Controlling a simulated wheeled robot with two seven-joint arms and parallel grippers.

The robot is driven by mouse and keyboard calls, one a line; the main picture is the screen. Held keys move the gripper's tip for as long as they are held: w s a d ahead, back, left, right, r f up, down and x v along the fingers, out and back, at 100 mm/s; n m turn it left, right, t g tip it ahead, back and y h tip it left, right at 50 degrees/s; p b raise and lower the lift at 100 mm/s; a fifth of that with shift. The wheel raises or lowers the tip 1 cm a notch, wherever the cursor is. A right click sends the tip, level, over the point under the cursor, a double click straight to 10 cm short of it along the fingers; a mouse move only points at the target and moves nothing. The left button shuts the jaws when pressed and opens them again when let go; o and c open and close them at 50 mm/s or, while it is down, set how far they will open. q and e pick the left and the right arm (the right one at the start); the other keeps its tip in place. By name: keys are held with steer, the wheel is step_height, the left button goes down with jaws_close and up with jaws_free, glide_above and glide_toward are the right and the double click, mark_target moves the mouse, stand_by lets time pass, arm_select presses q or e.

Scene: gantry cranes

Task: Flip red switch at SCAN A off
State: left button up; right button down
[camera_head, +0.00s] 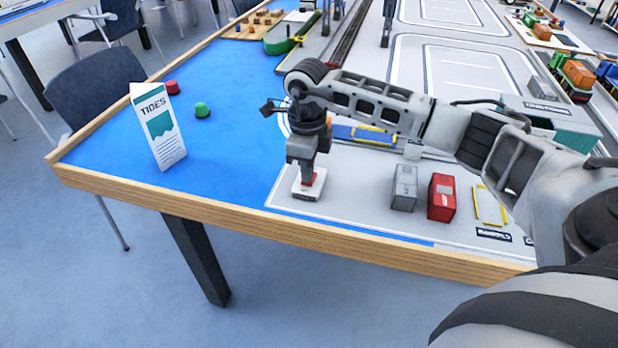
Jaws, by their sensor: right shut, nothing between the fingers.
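The red switch (308,180) stands on a small white base (309,191) near the front edge of the table, at the left of the grey printed area. A label on the front of the base is too small to read. My right arm comes in from the right, and my right gripper (304,170) points down over the switch. Its fingers are shut and empty, at or very near the red part; I cannot tell whether they touch. The gripper hides the top of the switch, so its position is unclear. My left gripper is not in view.
A grey container (404,187) and a red container (441,197) stand to the right of the switch. A TIDES card (158,126), a green buoy (201,110) and a red buoy (172,87) are on the blue area. A wooden rim (240,222) edges the table.

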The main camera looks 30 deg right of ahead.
steer(key=shift+f, duration=0.3)
steer(key=shift+r, duration=0.1)
steer(key=shift+r+p, duration=2.4)
steer(key=shift+r, duration=1.05)
